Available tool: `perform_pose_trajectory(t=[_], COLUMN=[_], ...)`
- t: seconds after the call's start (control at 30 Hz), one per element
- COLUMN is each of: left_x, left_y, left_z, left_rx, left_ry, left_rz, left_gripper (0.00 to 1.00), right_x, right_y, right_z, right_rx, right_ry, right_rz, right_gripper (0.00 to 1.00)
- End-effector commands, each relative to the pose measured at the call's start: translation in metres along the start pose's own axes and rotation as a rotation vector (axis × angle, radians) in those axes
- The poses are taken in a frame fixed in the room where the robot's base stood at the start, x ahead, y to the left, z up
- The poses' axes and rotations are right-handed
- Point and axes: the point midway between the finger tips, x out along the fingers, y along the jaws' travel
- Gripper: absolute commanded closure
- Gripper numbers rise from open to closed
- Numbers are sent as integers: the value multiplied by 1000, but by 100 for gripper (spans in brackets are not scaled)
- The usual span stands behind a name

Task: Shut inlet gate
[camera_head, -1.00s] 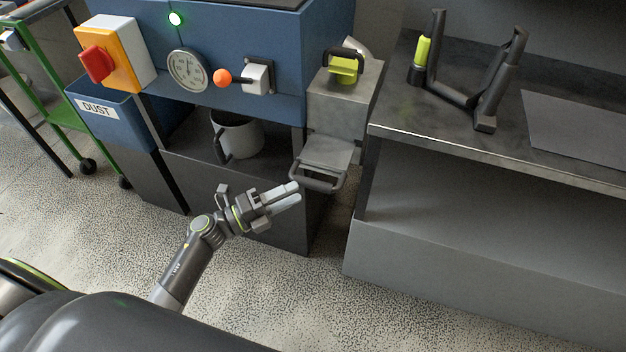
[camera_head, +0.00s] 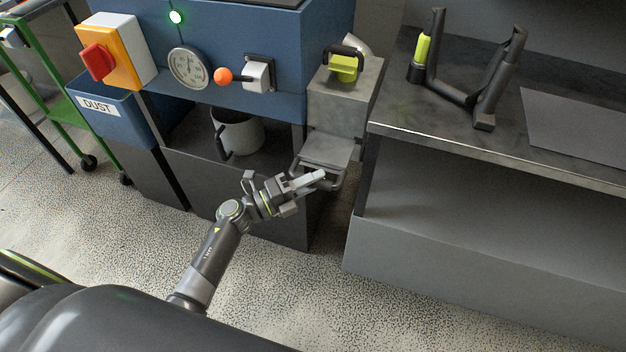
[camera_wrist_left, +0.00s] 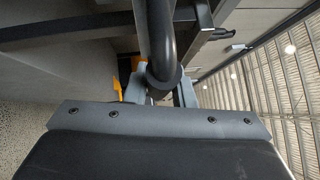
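The inlet gate (camera_head: 328,150) is a grey metal flap with a dark bar handle, low on the grey metal inlet box (camera_head: 345,100) at the machine's right side. It sticks out toward me, below the box. My left gripper (camera_head: 318,177) is at the gate's handle, and its pale fingers overlap the handle in the head view. In the left wrist view the dark handle bar (camera_wrist_left: 160,40) runs down between the two fingers (camera_wrist_left: 162,90). Whether the fingers press on the bar is not clear. My right gripper is out of view.
The blue machine (camera_head: 215,45) carries a gauge, an orange-tipped lever (camera_head: 224,76) and a red switch (camera_head: 97,62). A grey pot (camera_head: 238,133) stands in its recess. A metal bench (camera_head: 450,140) is close on the right. Open floor lies in front.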

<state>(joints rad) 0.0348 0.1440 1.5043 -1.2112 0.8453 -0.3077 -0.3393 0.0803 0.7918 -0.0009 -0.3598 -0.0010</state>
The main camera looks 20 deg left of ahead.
Motion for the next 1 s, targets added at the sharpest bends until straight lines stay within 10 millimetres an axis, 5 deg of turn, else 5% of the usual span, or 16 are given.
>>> perform_pose_trajectory(t=[0.37,0.73,1.0], left_x=[3,53,68], left_y=[2,19,21], left_z=[4,54,69], left_rx=[1,4,1], left_ry=[1,1,-1], left_rz=[1,0,2], left_gripper=[100,100,100], right_x=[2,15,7], right_y=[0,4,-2], right_z=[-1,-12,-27], right_rx=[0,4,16], right_ry=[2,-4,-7], right_rz=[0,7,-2], right_gripper=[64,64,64])
